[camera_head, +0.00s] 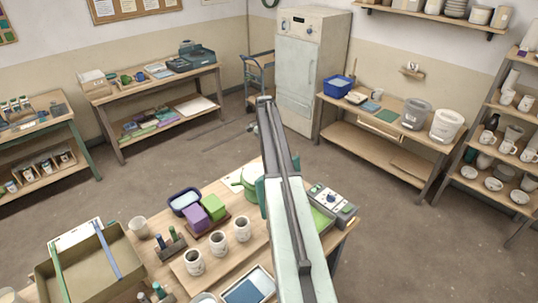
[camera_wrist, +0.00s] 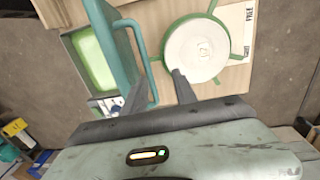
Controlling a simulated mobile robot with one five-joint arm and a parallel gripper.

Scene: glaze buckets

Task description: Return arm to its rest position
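My arm reaches up across the middle of the body camera view over the near worktable (camera_head: 213,262). My gripper shows in the wrist view (camera_wrist: 157,84) with two dark fingers apart and nothing held between them. Below and beyond the fingers lies a white round disc with a green rim and green arms (camera_wrist: 196,50). A teal frame with a curved handle (camera_wrist: 124,50) stands left of the disc, close to the left finger. I cannot tell whether they touch. The fingers are hidden in the body camera view.
Several patterned cups (camera_head: 218,243), green and purple blocks (camera_head: 213,207), a blue tub (camera_head: 184,201) and an open box (camera_head: 85,265) crowd the worktable left of my arm. A grey device (camera_head: 332,203) stands right of it. Floor beyond is clear, before a pale cabinet (camera_head: 303,80).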

